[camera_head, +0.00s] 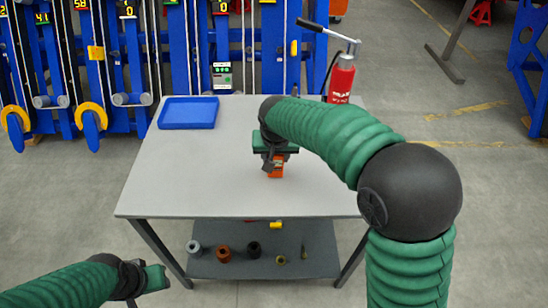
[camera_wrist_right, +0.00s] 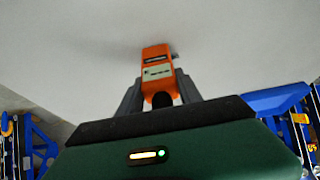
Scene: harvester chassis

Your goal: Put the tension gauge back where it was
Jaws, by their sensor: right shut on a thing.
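The orange tension gauge (camera_head: 276,169) is at my right gripper (camera_head: 274,157), over the middle of the grey table (camera_head: 180,185). In the right wrist view the gauge (camera_wrist_right: 157,72), with a pale label on its face, sits between the two fingers of my right gripper (camera_wrist_right: 160,88), which is shut on it. The table surface fills the background there. I cannot tell whether the gauge touches the tabletop. My left gripper (camera_head: 142,282) is low at the left, in front of the table and away from the gauge; its fingers are not clear.
An empty blue tray (camera_head: 188,113) lies at the table's back left corner. A red bottle-like tool (camera_head: 341,82) with a long handle stands at the back right. Several small round parts sit on the lower shelf (camera_head: 320,250). The tabletop's left and front are clear.

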